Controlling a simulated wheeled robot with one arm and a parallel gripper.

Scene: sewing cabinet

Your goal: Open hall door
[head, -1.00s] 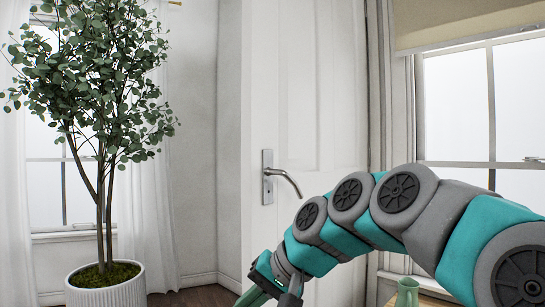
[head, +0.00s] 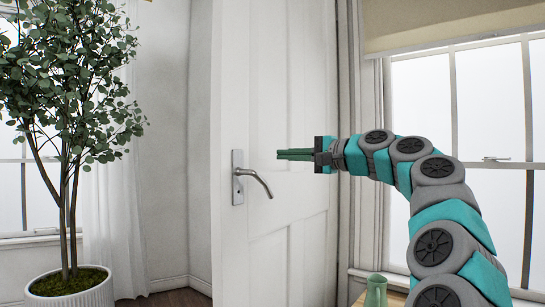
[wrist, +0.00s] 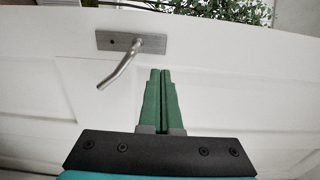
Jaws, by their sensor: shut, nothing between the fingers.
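The hall door (head: 265,90) is a white panelled door; whether it is latched or ajar I cannot tell. Its silver lever handle (head: 254,179) sits on a backplate near the door's left edge, and its lever slopes down to the right. My gripper (head: 279,154) is shut and empty, with green fingers pointing left, slightly above and to the right of the handle in the head view. In the wrist view my gripper (wrist: 160,72) lies to the right of the handle (wrist: 122,65), and the two look apart.
A leafy tree in a white ribbed pot (head: 80,291) stands left of the door. A window (head: 490,130) is at the right. A green jug (head: 376,290) stands on a wooden surface below it. Bare floor (head: 165,299) shows between the pot and the door.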

